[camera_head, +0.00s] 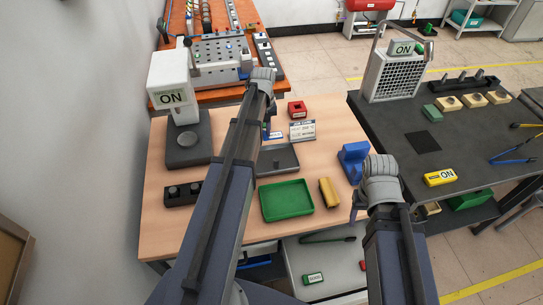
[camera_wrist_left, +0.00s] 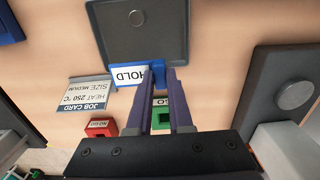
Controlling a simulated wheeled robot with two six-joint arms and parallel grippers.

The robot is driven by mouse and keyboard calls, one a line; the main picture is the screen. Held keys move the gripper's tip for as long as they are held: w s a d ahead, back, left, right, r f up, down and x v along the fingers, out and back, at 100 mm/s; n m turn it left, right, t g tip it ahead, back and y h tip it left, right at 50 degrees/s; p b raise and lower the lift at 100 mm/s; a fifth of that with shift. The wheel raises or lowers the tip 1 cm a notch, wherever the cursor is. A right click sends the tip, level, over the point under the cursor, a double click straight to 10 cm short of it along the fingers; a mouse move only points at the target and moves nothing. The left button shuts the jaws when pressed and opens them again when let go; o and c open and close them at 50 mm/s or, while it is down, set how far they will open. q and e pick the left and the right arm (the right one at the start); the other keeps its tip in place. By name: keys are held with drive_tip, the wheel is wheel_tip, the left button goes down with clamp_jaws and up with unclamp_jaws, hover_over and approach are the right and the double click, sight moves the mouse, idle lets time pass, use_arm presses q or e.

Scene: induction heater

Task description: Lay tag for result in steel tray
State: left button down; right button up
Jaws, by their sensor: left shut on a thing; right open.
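My left gripper (camera_wrist_left: 164,74) is shut on a blue tag (camera_wrist_left: 151,76) with a white HOLD label, beside the tray's edge. I cannot tell its height above the table. A green tag (camera_wrist_left: 162,116) shows between the fingers, lower down. A red NO GO tag (camera_head: 297,110) stands behind the white job card (camera_head: 302,130), which reads medium size. My right gripper (camera_head: 357,203) is open, mostly hidden by its wrist.
A green tray (camera_head: 287,200) and a yellow block (camera_head: 329,192) lie at the table's front. A blue block (camera_head: 353,161) is at the right edge. The white heater unit (camera_head: 171,80) stands left. A dark bench (camera_head: 400,135) adjoins on the right.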

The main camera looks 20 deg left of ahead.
sight(265, 156)
use_arm(q)
drive_tip(key=shift+f+b, duration=4.8)
drive_tip(key=shift+f, duration=0.15)
drive_tip(key=shift+f, duration=0.1)
drive_tip(key=shift+f, duration=0.15)
drive_tip(key=c, duration=0.8)
unclamp_jaws()
wheel_tip(265, 156, up, 13)
drive_tip(key=p, duration=1.2)
drive_tip(key=shift+f, duration=0.2)
